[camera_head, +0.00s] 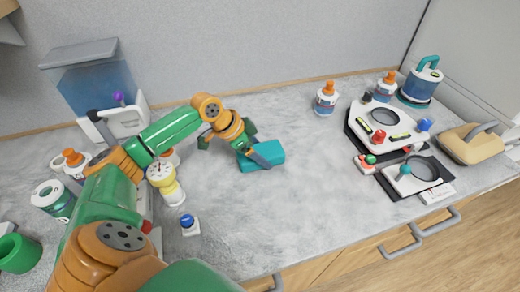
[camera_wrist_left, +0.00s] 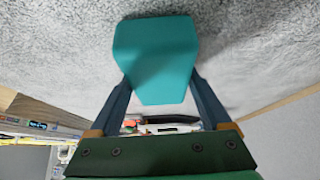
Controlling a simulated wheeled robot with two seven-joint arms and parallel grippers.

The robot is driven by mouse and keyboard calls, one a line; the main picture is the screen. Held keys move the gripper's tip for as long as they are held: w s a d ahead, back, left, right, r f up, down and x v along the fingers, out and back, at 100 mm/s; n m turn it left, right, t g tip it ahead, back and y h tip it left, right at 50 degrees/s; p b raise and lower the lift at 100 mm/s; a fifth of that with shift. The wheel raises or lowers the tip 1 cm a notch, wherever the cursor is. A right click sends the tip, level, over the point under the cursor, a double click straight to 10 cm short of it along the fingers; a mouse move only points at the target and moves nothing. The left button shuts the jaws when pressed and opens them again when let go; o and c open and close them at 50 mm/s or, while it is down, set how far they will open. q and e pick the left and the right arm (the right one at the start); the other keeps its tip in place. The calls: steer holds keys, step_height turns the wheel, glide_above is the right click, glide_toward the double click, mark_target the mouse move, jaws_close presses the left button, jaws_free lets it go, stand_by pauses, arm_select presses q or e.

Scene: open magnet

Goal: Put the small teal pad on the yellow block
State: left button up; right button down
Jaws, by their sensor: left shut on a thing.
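The small teal pad (camera_head: 263,156) is in my left gripper (camera_head: 257,157), over the grey counter at the middle of the head view. In the left wrist view the pad (camera_wrist_left: 156,55) sits between the two blue fingers, which press on its sides. I cannot tell whether its underside touches the counter. A tan-yellow block (camera_head: 468,146) with a grey handle-like part stands at the far right of the counter, well away from the gripper. It is the only block of yellowish colour that I see. My right gripper is out of view.
Two white devices with round dark openings (camera_head: 386,118) stand left of the tan-yellow block. Bottles with orange caps (camera_head: 326,98) and a teal-handled jar (camera_head: 421,82) are behind. A white-and-yellow gauge (camera_head: 166,182) and a blue-knobbed part (camera_head: 188,224) are at left. The middle counter is clear.

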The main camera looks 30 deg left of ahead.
arm_select(q)
steer(key=shift+f, duration=0.15)
steer(key=o, duration=1.2)
steer(key=shift+c, duration=0.2)
